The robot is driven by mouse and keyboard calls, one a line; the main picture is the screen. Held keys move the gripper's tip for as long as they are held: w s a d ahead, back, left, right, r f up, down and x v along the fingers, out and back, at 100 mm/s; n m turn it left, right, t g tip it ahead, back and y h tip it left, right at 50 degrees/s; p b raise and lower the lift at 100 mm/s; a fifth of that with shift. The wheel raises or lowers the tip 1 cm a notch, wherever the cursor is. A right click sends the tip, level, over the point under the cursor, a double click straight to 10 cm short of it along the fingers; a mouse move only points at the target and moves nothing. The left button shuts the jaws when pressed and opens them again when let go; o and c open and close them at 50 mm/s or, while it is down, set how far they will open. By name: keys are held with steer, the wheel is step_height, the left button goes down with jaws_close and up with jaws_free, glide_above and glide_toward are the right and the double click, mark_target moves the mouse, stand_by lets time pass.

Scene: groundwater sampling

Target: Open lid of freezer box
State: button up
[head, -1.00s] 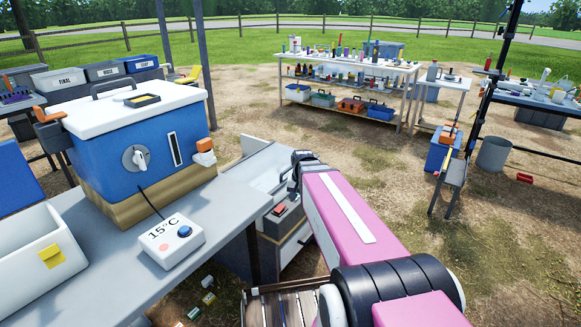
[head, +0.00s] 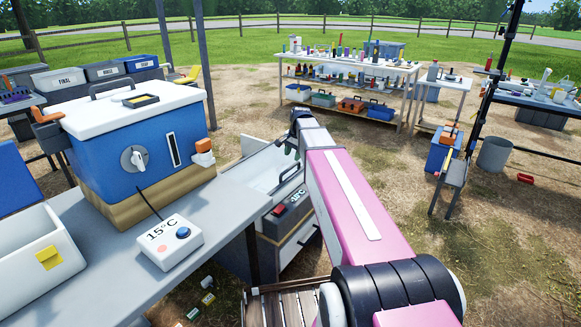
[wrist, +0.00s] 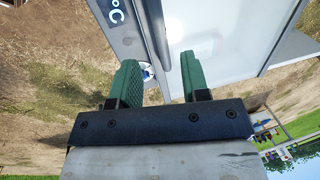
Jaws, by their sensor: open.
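The freezer box (head: 272,240) is a low grey-and-white chest behind the table, partly covered by my arm in the head view. Its pale top (head: 262,170) has a dark handle (head: 291,173), and a "°C" label sits on its near edge. In the wrist view the white top (wrist: 215,40) fills the upper middle, with a grey bar (wrist: 160,25) running along it. My gripper (wrist: 158,65) has green fingers, open and apart, with nothing clearly held. The bar's end appears near the gap between the fingertips; contact cannot be told.
A blue cooler (head: 120,155) with a white lid stands on the grey table (head: 115,270) at left, beside a "15°C" control box (head: 170,241). A white bin (head: 35,260) is at the table's left. A shelf table (head: 350,62) stands far behind; open dirt lies at right.

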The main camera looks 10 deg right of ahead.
mark_target(291, 167)
steer(key=f, duration=0.4)
steer(key=w+a+f, duration=0.1)
steer(key=f, duration=0.1)
steer(key=shift+f, duration=0.25)
jaws_close()
